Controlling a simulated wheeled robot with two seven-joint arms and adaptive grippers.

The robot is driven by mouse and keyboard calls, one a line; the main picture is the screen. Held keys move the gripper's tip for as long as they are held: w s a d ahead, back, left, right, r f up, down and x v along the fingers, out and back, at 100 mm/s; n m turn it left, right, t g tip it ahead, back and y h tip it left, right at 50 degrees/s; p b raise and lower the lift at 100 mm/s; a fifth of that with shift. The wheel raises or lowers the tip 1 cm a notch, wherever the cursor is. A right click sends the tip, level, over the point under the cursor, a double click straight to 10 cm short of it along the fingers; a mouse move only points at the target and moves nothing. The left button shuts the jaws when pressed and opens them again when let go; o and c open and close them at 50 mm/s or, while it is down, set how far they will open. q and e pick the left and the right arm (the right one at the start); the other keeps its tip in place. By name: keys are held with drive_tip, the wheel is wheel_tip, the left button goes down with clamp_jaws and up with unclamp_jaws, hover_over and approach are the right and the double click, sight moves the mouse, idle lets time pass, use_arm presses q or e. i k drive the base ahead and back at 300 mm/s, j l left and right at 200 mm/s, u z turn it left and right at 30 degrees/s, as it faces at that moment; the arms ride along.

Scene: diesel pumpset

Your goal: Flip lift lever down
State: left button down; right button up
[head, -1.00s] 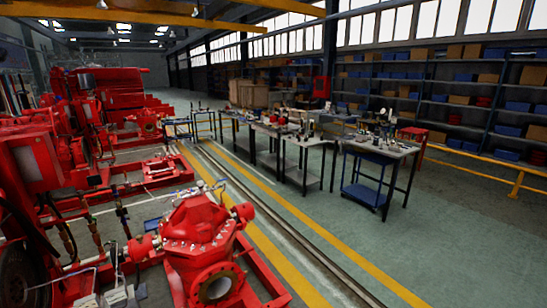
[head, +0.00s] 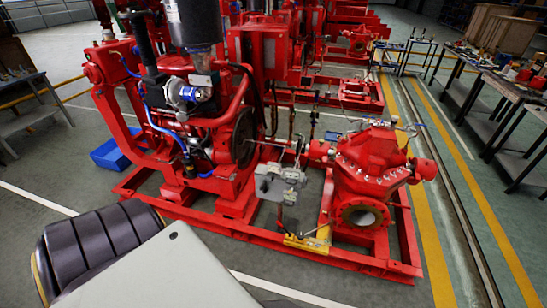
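No lift lever can be made out with certainty. A small yellow piece (head: 306,242) lies at the front rail of the red base frame, with a thin light rod beside it. A grey mechanical assembly (head: 279,181) stands above it, between the engine and the pump; its small parts are too fine to tell apart. The red engine (head: 205,130) is left of centre. The red pump (head: 372,165) is right of it, with its round flange (head: 362,216) facing front. Neither gripper is in view.
The red base frame (head: 345,255) runs low along the front of the pumpset. A blue box (head: 112,156) lies on the floor at left. A table (head: 30,100) stands at far left, and dark workbenches (head: 500,105) at right. More red machines stand behind. The yellow-lined aisle (head: 437,250) is clear.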

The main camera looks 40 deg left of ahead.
sight(289, 234)
drive_tip(key=u, duration=1.25)
